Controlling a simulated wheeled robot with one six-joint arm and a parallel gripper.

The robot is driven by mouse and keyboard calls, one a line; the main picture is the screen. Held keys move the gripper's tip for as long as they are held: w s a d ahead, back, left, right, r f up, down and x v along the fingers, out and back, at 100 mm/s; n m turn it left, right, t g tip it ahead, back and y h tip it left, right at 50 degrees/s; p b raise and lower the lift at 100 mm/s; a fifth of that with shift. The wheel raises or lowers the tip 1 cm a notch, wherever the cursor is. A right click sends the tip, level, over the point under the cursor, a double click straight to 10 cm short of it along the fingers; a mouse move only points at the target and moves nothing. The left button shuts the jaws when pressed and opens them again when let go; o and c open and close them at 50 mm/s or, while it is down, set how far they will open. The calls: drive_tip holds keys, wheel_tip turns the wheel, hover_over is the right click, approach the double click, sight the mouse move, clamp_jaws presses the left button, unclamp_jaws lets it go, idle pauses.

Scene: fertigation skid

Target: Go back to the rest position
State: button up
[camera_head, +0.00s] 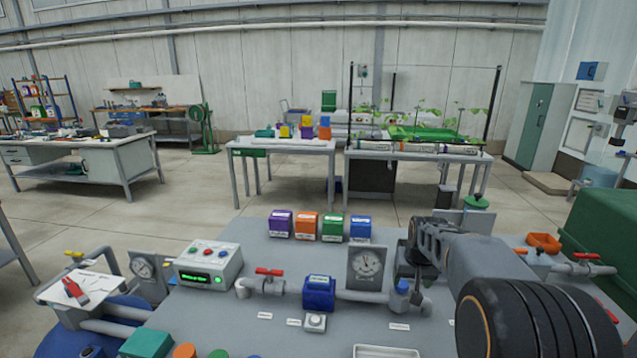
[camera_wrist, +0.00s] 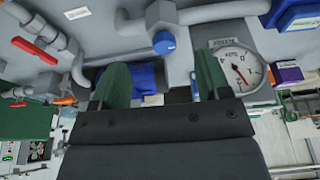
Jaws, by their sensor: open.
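My gripper (camera_wrist: 162,76) is open in the wrist view, its two green fingers apart. No object is seen clamped between them. A blue object (camera_wrist: 145,80) shows behind the gap, partly hidden by the fingers. In the head view my arm reaches in from the lower right over the grey skid panel (camera_head: 240,325), and its dark end hangs just right of the round gauge (camera_head: 366,262). The fingers cannot be made out there. The gauge also shows in the wrist view (camera_wrist: 236,70), right of the fingers, near a blue-capped pipe fitting (camera_wrist: 163,42).
A control box (camera_head: 208,267), a red-handled valve (camera_head: 268,283) and a blue dosing unit (camera_head: 319,292) stand on the panel. Purple, orange, green and blue boxes (camera_head: 320,227) line its back edge. Another red-handled valve (camera_head: 585,264) is at right. Open floor lies beyond.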

drive_tip(key=s+a+r+n+p, duration=0.1)
drive_tip(key=s+a, duration=0.4)
drive_tip(key=s, duration=0.6)
drive_tip(key=s+a+r+n+p, duration=0.1)
drive_tip(key=s+a, duration=0.4)
drive_tip(key=s, duration=0.6)
drive_tip(key=shift+s+a+r+n+y, duration=0.15)
drive_tip(key=shift+a+r+n+y, duration=0.15)
drive_tip(key=shift+a, duration=0.05)
drive_tip(key=m+t+h+p, duration=0.1)
drive_tip(key=m+p, duration=0.2)
approach(402, 283)
drive_tip(key=p+x, duration=0.1)
drive_tip(key=x, duration=0.8)
